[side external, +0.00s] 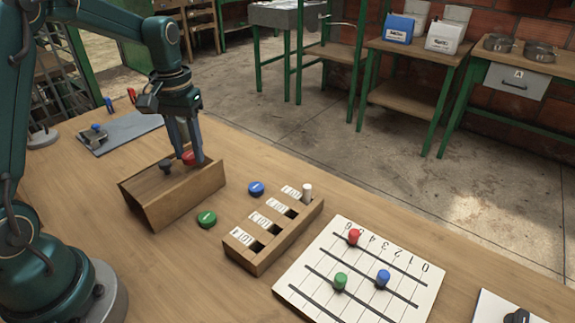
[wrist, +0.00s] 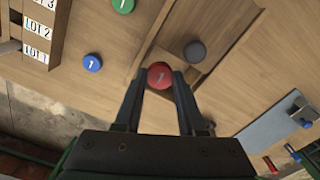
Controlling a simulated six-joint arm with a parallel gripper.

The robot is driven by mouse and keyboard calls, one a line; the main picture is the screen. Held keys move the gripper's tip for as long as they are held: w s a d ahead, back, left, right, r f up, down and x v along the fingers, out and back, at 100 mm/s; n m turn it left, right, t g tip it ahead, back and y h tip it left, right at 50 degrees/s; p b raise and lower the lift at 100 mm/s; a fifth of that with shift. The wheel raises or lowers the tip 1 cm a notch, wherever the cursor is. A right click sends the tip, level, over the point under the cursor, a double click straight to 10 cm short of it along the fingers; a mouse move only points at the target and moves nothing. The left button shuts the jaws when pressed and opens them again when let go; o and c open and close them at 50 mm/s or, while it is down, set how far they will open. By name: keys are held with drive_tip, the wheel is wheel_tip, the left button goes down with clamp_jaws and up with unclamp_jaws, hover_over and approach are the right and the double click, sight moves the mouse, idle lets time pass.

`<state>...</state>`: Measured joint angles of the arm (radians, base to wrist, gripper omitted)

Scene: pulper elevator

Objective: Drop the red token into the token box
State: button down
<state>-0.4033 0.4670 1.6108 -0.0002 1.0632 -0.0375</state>
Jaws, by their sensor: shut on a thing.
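The red token (side external: 188,158) is held between the fingertips of my gripper (side external: 190,155), which is shut on it. A dark round piece (side external: 165,166) is at the trough, left of the red token. A slotted wooden box (side external: 262,250) with lot labels stands to the right. I cannot tell which of these two is the token box.
A green token (side external: 206,219) and a blue token (side external: 256,188) lie between the trough and slotted box. A white peg (side external: 307,192) stands at the slotted box's far end. A numbered board (side external: 340,262) with coloured pegs is at right. A grey plate (side external: 120,136) lies behind left.

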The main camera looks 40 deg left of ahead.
drive_tip(key=shift+f, duration=0.3)
drive_tip(key=shift+c, duration=2.1)
unclamp_jaws()
drive_tip(key=shift+r, duration=2.6)
